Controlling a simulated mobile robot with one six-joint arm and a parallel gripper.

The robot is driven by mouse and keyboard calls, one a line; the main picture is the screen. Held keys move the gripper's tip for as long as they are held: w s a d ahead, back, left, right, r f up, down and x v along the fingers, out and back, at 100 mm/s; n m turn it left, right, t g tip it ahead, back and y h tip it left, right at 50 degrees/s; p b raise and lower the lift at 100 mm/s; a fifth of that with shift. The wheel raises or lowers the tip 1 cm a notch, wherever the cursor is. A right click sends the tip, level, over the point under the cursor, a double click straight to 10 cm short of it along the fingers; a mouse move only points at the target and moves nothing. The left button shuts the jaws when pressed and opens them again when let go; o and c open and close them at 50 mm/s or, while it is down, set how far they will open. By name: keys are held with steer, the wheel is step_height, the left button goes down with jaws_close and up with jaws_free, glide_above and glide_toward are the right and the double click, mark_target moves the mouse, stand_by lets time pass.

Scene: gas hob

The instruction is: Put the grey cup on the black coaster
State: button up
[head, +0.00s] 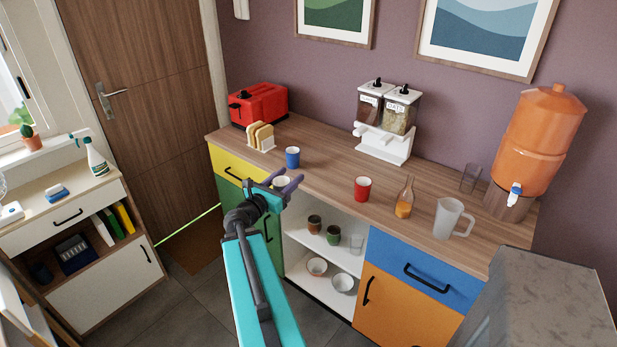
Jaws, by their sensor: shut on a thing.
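My gripper (284,179) is at the front left edge of the wooden counter, with its two fingers around a pale, whitish cup (282,184). It is shut on this cup. The cup's lower part is hidden behind the gripper, and its colour looks paler than plain grey. I cannot tell whether the cup touches the counter. I see no black coaster in this view. My arm may hide part of the counter front and the cabinet.
Bare wood lies between the blue and red cups.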

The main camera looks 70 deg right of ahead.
steer(key=w+a+n+t, duration=0.5)
steer(key=w+a+t, duration=0.3)
steer(key=w+a, duration=1.85)
steer(key=w+a+n+t+y, duration=0.1)
steer(key=a+n+t, duration=0.1)
steer(key=a, duration=1.5)
steer(key=w+a+n+t+y, duration=0.2)
steer(key=a+t, duration=0.1)
steer(key=a, duration=1.5)
steer(key=shift+w+f+t+y, duration=0.15)
steer(key=shift+f+t+y, duration=0.05)
steer(key=shift+t+y, duration=0.1)
